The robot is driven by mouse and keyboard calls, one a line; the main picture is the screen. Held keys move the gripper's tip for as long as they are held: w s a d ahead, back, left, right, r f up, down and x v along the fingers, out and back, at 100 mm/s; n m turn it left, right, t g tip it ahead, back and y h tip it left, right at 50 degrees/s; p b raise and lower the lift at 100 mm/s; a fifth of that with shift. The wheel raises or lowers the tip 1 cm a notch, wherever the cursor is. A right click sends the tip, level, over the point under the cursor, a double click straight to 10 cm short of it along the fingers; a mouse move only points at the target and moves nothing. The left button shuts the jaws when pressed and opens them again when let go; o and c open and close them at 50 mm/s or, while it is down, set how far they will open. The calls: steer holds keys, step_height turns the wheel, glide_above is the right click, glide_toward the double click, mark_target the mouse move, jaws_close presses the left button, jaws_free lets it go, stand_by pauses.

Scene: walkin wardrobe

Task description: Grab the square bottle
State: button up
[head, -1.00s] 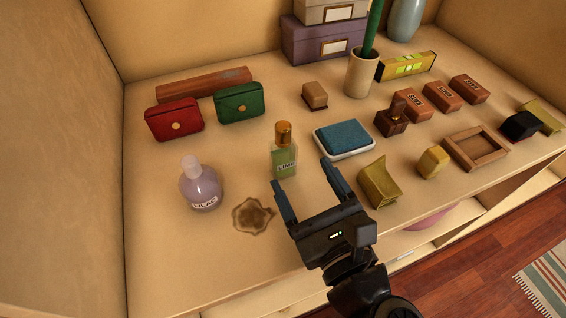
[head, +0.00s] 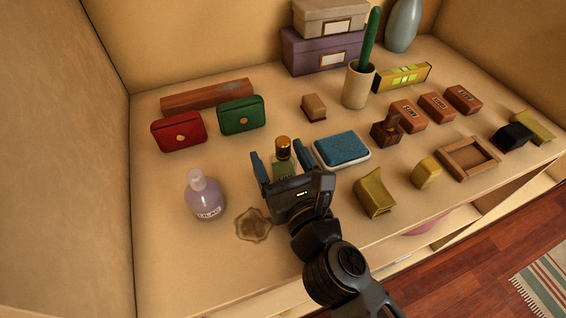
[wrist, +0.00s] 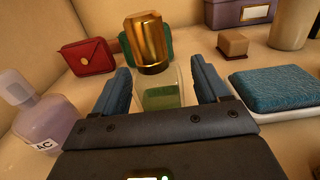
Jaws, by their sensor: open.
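The square bottle (head: 283,150) stands upright on the shelf, with a gold cap and green liquid. Its lower part is mostly hidden behind my gripper in the head view. My gripper (head: 280,165) is open, with one blue-padded finger on each side of the bottle. In the wrist view the bottle (wrist: 156,84) stands between the two fingertips of my gripper (wrist: 160,85), its gold cap rising above them.
A blue pad in a white tray (head: 342,150) lies close on the right. Red (head: 179,131) and green (head: 241,115) pouches stand behind.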

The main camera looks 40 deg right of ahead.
steer(key=shift+w+d, duration=0.1)
steer(key=shift+w, duration=0.15)
steer(key=shift+c, duration=0.3)
steer(key=c, duration=1)
steer(key=shift+c, duration=0.5)
steer(key=shift+r, duration=0.15)
